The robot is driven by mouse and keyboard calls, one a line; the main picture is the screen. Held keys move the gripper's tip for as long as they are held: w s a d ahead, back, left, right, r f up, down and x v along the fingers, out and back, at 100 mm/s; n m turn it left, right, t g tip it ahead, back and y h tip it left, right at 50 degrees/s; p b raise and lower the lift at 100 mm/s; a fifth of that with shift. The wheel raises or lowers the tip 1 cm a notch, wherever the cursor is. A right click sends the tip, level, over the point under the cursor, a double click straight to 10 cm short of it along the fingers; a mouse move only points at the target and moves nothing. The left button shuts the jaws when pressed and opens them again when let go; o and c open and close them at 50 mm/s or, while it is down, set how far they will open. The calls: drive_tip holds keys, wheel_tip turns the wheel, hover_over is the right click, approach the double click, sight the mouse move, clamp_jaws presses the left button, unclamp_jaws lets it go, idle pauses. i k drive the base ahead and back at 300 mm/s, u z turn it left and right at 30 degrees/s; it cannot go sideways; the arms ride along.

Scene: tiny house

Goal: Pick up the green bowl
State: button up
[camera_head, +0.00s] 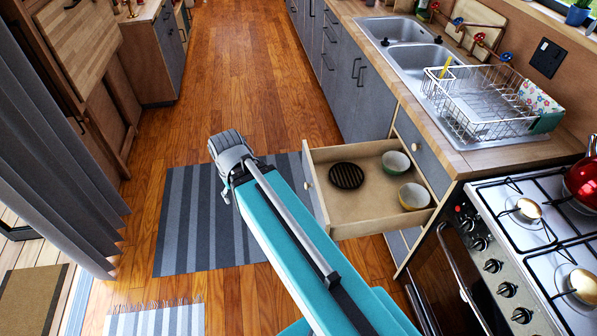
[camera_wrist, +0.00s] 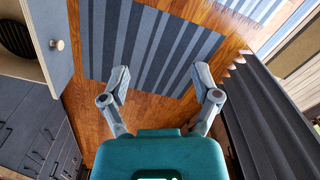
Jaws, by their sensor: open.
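The green bowl (camera_head: 396,164) sits upright in the open drawer (camera_head: 352,228), toward its back right in the head view. A yellowish bowl (camera_head: 414,196) stands just in front of it in the same drawer. My gripper (camera_head: 226,194) is left of the drawer and outside it, above the striped rug. In the wrist view my gripper (camera_wrist: 162,86) has its two fingers spread wide with nothing between them. The green bowl is not in the wrist view; only a corner of the drawer shows there.
A dark round trivet (camera_head: 347,176) lies in the drawer's left part. The counter with sink (camera_head: 410,58) and dish rack (camera_head: 480,105) is above and behind the drawer. The stove (camera_head: 530,240) is at right. A grey striped rug (camera_head: 190,225) covers open floor; a curtain (camera_head: 50,160) hangs at left.

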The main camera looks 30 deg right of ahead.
sight(394, 163)
drive_tip(key=z, duration=2.05)
